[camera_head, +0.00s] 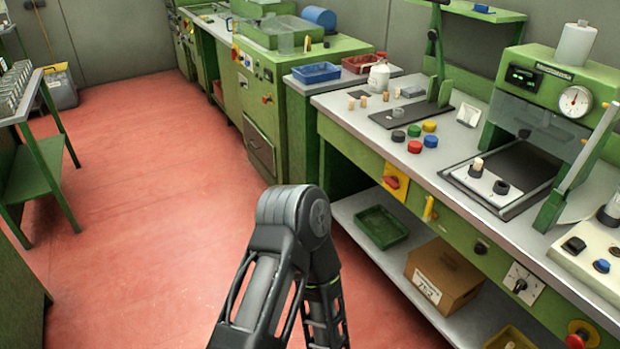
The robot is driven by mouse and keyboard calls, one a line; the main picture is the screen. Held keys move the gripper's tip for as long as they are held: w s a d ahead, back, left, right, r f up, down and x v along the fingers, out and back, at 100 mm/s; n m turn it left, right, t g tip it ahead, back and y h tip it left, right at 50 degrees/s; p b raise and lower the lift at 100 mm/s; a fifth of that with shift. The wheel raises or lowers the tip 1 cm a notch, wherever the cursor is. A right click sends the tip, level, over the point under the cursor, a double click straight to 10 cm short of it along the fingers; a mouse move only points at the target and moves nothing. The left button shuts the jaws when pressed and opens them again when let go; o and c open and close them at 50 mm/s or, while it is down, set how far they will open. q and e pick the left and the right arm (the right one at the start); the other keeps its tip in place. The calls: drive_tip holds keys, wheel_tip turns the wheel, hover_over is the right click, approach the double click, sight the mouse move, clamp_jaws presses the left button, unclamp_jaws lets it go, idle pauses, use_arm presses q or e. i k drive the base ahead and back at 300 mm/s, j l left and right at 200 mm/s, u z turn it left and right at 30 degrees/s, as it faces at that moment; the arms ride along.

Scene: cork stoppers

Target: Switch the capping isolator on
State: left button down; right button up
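A green capping machine (556,94) with a dark display and a round gauge stands at the right end of the bench. A red rotary switch on a yellow plate (395,181) is on the bench's green front panel. Its red handle looks slanted; I cannot read its markings. Farther right on the same panel are a black knob (480,247) and a black rotary switch on a white plate (523,284). I cannot tell from any label which one is the capping isolator. One of my dark arms rises at bottom centre; neither gripper is in view.
A red mushroom button (577,340) sits at the lower right. A lower shelf holds a green tray (381,227) and a cardboard box (443,275). Corks and coloured caps lie on the bench top. The red floor (150,200) is clear to the left.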

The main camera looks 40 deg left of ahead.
sight(393, 181)
drive_tip(key=u, duration=0.7)
